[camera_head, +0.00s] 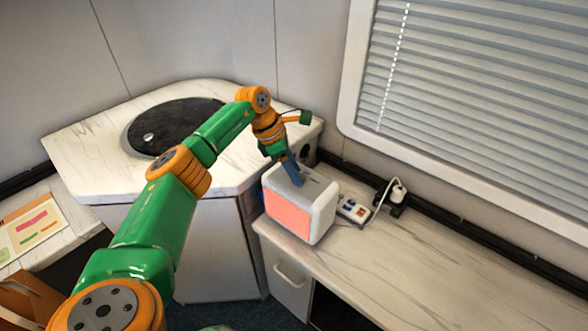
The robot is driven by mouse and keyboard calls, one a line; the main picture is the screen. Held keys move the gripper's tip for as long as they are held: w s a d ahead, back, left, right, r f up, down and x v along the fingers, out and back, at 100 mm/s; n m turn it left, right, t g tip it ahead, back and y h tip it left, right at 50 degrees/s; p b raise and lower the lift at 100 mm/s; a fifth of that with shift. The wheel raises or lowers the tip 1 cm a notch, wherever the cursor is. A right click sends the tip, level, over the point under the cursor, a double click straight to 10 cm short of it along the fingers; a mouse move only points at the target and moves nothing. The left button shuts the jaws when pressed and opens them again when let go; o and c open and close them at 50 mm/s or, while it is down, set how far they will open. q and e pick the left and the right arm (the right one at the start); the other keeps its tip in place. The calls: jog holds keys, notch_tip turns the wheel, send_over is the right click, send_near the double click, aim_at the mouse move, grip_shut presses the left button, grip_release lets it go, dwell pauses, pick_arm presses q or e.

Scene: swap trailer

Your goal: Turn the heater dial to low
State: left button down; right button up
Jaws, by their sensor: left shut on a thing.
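The heater (313,212) is a white box with a glowing orange-red front panel, standing on the marble-look counter. My left gripper (297,181) reaches down from above onto the heater's top face, with its fingers pointing down. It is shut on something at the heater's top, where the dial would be. The dial itself is hidden by the fingers, so its setting cannot be read. My right gripper is not in view.
A power strip (352,209) with a plugged-in white cord lies right of the heater. The counter (400,270) is clear to the right. A corner cabinet with a round black top (172,124) stands left.

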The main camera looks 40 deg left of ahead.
pick_arm(q)
jog(key=shift+c, duration=2)
grip_release()
jog(key=shift+w+d, duration=0.1)
jog(key=v, duration=0.7)
jog(key=shift+b, duration=0.4)
